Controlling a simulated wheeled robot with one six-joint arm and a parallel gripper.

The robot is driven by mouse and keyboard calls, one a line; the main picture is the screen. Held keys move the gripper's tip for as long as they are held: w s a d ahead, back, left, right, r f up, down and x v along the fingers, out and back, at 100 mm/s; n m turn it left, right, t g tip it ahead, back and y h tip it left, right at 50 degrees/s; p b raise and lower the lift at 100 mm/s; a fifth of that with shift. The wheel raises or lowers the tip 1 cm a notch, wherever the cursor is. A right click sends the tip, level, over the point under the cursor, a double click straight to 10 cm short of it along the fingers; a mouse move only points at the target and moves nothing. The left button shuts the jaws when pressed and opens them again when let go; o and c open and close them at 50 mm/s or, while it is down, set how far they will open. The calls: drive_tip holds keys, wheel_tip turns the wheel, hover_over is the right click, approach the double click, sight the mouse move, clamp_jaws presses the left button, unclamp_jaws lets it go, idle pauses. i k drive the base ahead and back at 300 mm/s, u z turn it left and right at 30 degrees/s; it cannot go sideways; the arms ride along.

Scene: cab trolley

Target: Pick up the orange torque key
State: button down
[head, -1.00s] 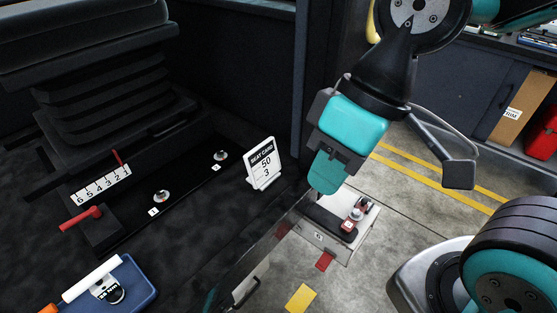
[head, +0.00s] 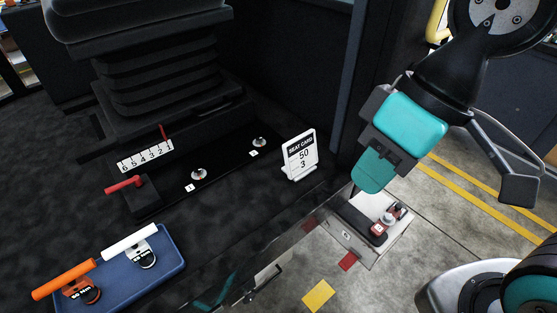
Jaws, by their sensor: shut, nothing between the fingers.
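The orange torque key (head: 66,279) lies on the blue tray (head: 172,262) at the lower left of the head view, its long handle pointing left. A white torque key (head: 130,242) lies beside it on the same tray, to its right. My gripper (head: 367,187) hangs at the right, well apart from both keys, over the edge of the dark cab floor. It is shut with nothing in it. Its fingertips are partly hidden by its own teal cover.
A black seat base with a number scale (head: 145,156) and a red lever (head: 123,184) stands behind the tray. Two bolts (head: 199,174) sit on its rail. A white seat card (head: 300,155) stands between the rail and my gripper. A step plate (head: 355,238) lies below.

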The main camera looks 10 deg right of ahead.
sight(74, 284)
drive_tip(key=u, duration=1)
drive_tip(key=k, duration=0.25)
drive_tip(key=u, duration=0.5)
